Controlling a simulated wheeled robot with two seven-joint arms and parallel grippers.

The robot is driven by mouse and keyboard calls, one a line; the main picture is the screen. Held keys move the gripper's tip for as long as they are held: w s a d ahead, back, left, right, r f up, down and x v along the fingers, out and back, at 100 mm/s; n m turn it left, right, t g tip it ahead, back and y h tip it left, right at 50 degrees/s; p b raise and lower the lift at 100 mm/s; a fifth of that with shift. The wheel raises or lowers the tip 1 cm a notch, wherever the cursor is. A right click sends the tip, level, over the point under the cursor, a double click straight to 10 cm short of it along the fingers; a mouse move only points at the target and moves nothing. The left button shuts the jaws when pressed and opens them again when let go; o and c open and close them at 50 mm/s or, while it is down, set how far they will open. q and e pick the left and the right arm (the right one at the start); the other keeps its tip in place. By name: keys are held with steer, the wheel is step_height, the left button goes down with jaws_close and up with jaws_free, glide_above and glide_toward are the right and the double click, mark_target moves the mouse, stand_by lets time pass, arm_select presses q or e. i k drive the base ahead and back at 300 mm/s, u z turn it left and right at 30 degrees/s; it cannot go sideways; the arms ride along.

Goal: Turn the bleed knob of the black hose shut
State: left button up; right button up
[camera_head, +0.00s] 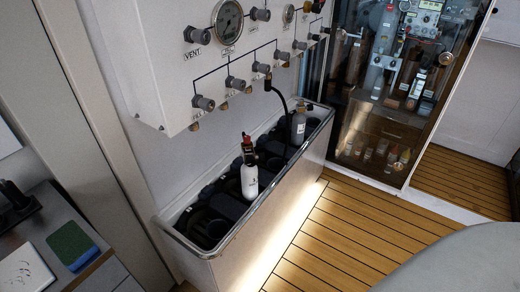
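A black hose (283,104) hangs from an outlet at the lower right of the white fill panel (150,65). It curves down into the trough (220,247), among the dark cylinders. A small dark fitting (268,82) sits at its upper end; I cannot make out which part is the bleed knob or how it is turned. A white cylinder (249,180) with a black and red valve top stands upright in the trough. A grey cylinder (298,127) stands at the trough's far end, close to the hose. Neither of my grippers shows.
Grey knobs (203,103) and gauges (228,20) line the panel. A glass-front cabinet (385,110) stands at the back right. A counter with a green and blue sponge (70,245) is at left. The wooden floor (345,235) beside the trough is clear.

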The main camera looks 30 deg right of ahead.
mark_target(246, 139)
steer(key=k, duration=0.1)
steer(key=z, duration=1.65)
steer(key=i, duration=1.2)
steer(key=u, duration=1.6)
